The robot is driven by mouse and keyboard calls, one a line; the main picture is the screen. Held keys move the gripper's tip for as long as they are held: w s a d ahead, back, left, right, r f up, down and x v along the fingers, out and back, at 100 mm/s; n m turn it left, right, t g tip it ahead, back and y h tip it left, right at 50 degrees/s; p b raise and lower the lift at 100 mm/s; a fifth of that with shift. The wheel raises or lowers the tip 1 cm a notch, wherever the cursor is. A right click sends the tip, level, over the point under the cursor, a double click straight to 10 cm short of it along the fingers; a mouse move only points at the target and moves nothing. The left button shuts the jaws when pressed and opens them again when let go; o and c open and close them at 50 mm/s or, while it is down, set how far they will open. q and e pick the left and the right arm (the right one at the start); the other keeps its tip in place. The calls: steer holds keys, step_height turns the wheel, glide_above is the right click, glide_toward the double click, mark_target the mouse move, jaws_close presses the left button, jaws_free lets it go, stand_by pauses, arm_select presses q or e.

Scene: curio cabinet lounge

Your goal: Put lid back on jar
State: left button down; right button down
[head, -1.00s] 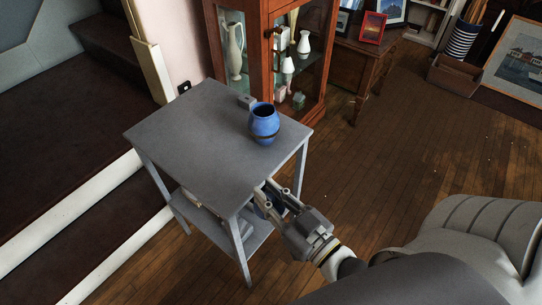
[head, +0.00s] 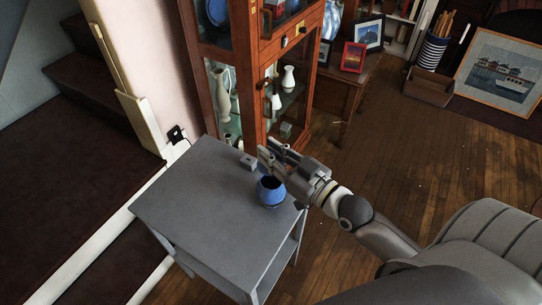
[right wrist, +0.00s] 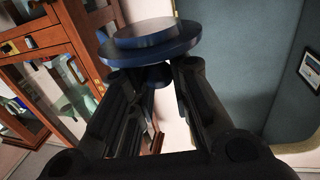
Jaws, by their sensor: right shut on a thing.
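The blue jar (head: 271,194) stands upright on the grey side table, near its right edge. Its dark mouth is open at the top. My right gripper (head: 268,153) is just above and behind the jar in the head view, apart from it as far as I can tell. In the right wrist view, the gripper (right wrist: 148,72) is shut on the blue round lid (right wrist: 150,42), which is held at the fingertips. In the head view the lid is hidden by the fingers. My left gripper is not in view.
A wooden glass cabinet (head: 248,75) stands close behind. Dark carpeted steps (head: 75,160) lie left, and open wooden floor (head: 430,150) lies right.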

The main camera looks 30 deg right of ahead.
steer(key=shift+r+p, duration=0.15)
steer(key=shift+p, duration=0.35)
steer(key=b, duration=0.4)
glide_above(271, 191)
steer(key=w+d, duration=0.2)
steer(key=w, duration=0.1)
steer(key=f, duration=0.5)
steer(key=shift+s+a+f, duration=0.1)
steer(key=shift+s+a, duration=0.05)
steer(key=shift+a, duration=0.1)
steer(key=shift+p, duration=0.3)
steer(key=shift+p, duration=0.3)
steer(key=shift+p, duration=0.3)
